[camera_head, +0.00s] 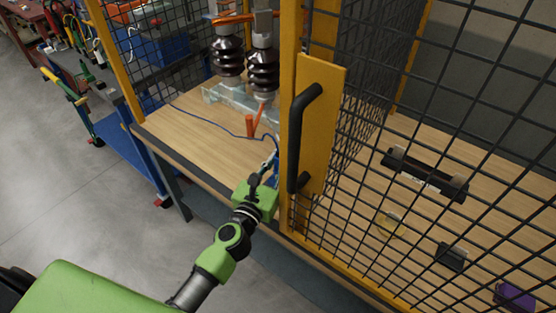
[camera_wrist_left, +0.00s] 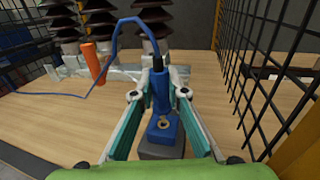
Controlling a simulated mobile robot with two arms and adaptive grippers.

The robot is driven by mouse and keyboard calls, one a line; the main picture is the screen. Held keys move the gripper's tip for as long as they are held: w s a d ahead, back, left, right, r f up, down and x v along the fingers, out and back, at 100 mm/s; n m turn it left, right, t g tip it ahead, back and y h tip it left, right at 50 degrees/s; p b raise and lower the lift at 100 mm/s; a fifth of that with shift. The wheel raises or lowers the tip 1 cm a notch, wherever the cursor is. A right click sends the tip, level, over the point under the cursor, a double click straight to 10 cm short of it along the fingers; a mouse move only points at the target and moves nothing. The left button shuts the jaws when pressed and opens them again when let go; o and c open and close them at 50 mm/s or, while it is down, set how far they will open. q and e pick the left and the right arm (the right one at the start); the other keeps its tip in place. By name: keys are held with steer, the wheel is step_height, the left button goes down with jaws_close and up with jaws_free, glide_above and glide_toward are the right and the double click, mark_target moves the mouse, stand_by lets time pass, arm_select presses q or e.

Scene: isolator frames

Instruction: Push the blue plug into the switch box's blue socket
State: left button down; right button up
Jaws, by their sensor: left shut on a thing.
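My left gripper (camera_wrist_left: 160,92) is shut on the blue plug (camera_wrist_left: 160,88), with a finger on each side of it. A blue cable (camera_wrist_left: 115,44) rises from the plug and loops left. The blue socket (camera_wrist_left: 168,134), with a brass ring, is on the dark grey switch box (camera_wrist_left: 160,152), close to the plug's lower end. I cannot tell whether plug and socket touch. In the head view my left gripper (camera_head: 262,178) reaches in beside the yellow post, and the plug is mostly hidden there. My right gripper is not in view.
A yellow post (camera_head: 291,120) with a black handle (camera_head: 297,135) stands right beside my left gripper. Black mesh (camera_head: 440,120) closes off the right side. Brown insulators (camera_head: 263,72) and an orange cylinder (camera_wrist_left: 92,60) stand farther back. The wooden tabletop (camera_head: 190,125) on the left is mostly clear.

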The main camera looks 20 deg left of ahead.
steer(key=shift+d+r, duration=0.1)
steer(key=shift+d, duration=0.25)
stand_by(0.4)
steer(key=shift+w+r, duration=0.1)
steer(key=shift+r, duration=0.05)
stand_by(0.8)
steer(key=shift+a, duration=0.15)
arm_select(q)
steer(key=shift+f+b, duration=1.1)
steer(key=shift+f, duration=0.3)
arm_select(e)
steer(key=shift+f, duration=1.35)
arm_select(q)
steer(key=c, duration=1.9)
jaws_free()
steer(key=shift+s, duration=0.1)
steer(key=shift+s+a, duration=0.2)
steer(key=shift+s, duration=1.65)
steer(key=shift+s+a, duration=0.15)
steer(key=shift+s, duration=1.7)
